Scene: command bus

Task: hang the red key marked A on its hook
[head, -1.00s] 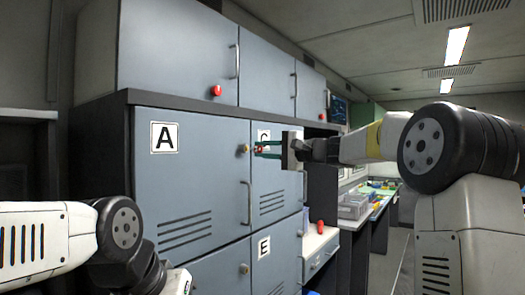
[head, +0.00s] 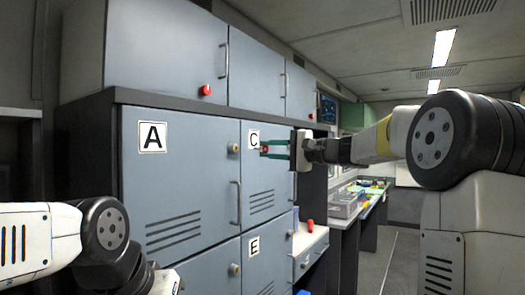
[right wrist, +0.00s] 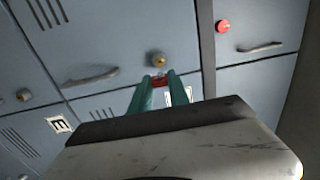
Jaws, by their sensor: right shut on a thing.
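My right gripper (head: 265,151) has green fingers, shut on the small red key (head: 264,149). It holds the key up in front of the grey lockers, below the C label. In the right wrist view the key (right wrist: 159,80) sits between the fingertips, just short of a brass knob (right wrist: 159,59) on a locker door. The letter on the key is too small to read. Locker door A (head: 180,190) is shut, left of the gripper. I cannot make out a hook. My left arm shows at lower left, but its gripper is out of frame.
Upper cabinets with red knobs (head: 206,90) run above the lockers. Door E (head: 255,262) is below. A white counter (head: 310,240) with a red object (head: 310,225) stands right of the lockers, and a long desk with trays (head: 345,205) lies beyond. The aisle at right is clear.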

